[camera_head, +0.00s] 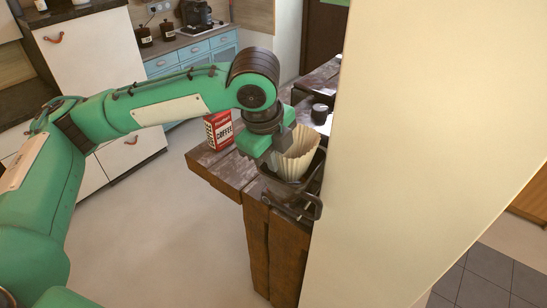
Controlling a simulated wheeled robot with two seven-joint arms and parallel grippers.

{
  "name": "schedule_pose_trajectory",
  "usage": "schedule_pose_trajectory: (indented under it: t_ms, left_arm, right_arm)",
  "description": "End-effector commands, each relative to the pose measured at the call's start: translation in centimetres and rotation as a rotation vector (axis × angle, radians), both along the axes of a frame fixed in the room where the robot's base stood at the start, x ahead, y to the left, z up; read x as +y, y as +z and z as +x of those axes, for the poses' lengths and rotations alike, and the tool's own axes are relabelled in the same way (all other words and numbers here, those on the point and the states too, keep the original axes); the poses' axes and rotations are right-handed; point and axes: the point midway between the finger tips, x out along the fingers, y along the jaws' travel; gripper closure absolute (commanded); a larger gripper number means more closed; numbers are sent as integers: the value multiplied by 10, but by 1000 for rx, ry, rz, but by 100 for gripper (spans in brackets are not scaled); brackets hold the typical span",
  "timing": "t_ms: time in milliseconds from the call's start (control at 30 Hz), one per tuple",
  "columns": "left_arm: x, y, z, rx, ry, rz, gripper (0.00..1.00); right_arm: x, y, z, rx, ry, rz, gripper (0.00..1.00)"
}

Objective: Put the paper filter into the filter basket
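The cream pleated paper filter (297,157) is at the centre right, upright with its wide mouth up. The dark filter basket (284,193) is at the table's near end, right below it. The filter's lower part overlaps the basket's opening; I cannot tell how deep it sits or whether it touches the bottom. My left gripper (284,145) points down at the filter's left rim and appears shut on it; the fingertips are partly hidden. My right gripper is not in view.
A red coffee box (219,130) stands on the dark wooden table (222,168), left of my gripper. A dark cup (319,113) stands behind the filter. A large cream wall or panel (420,160) closes off the right side. Floor at left is clear.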

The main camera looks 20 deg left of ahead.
Motion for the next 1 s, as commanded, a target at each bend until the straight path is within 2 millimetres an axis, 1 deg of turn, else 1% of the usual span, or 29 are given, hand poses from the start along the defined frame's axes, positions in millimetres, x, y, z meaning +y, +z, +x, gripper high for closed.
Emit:
schedule_pose_trajectory:
  t_ms: [33,100,333,700,833,867,900,1000]
  left_arm:
    - [0,-5,-1,2,0,1,100]
    - [0,-10,0,1,0,-1,100]
    - [0,-11,0,-1,0,0,100]
    - [0,-22,0,0,0,-1,100]
    - [0,-23,0,-1,0,0,100]
    - [0,-23,0,-1,0,0,93]
    - [0,-23,0,-1,0,0,90]
    - [0,-23,0,-1,0,0,90]
  right_arm:
    - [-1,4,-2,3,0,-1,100]
    - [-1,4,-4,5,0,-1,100]
    - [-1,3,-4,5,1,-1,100]
    - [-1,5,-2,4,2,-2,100]
    - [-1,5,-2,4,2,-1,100]
    - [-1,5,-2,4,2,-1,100]
    - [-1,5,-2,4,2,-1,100]
    - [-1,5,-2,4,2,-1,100]
